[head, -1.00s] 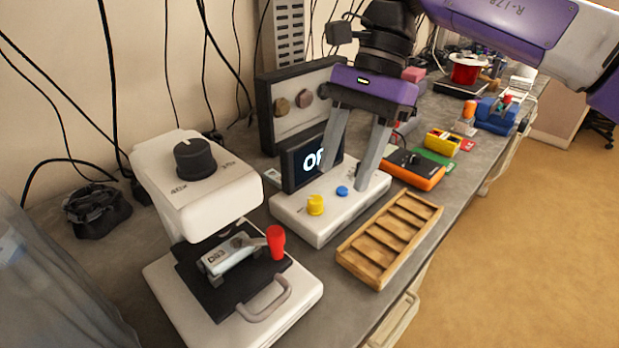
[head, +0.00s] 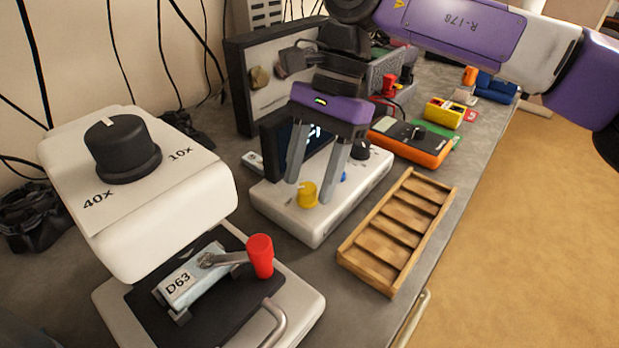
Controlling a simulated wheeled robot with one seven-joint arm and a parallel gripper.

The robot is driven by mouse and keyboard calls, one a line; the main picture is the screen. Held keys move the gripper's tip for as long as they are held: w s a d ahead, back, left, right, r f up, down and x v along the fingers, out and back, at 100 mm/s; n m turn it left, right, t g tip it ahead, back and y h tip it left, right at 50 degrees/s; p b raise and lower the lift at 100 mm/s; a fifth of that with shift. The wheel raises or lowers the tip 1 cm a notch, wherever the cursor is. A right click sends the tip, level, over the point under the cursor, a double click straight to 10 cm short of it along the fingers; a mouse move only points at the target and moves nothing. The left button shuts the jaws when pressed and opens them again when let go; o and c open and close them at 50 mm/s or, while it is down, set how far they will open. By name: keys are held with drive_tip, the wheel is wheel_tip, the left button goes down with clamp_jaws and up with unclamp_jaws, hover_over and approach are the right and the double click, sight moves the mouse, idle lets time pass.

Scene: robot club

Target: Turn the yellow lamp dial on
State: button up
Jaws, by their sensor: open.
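The yellow lamp dial (head: 306,195) sits on the front left of a white control box (head: 318,229). A dark display (head: 290,134) stands at the back of the box, mostly hidden by my gripper; only part of its lit text shows. A blue button (head: 344,177) is partly hidden behind my right finger, and a black knob (head: 362,150) is to the right. My gripper (head: 309,192) is open and points down over the box, its two fingertips on either side of the yellow dial in the picture. I cannot tell whether they touch it.
A white microscope-like device (head: 140,235) with a black 40x/10x knob (head: 122,148) and red-handled clamp (head: 260,256) stands at the left. A wooden slotted tray (head: 370,270) lies right of the box. An orange meter (head: 436,154) is behind. A dark-framed panel (head: 234,85) stands at the back.

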drive_tip(key=shift+s+f, duration=0.1)
drive_tip(key=shift+f, duration=0.25)
clamp_jaws()
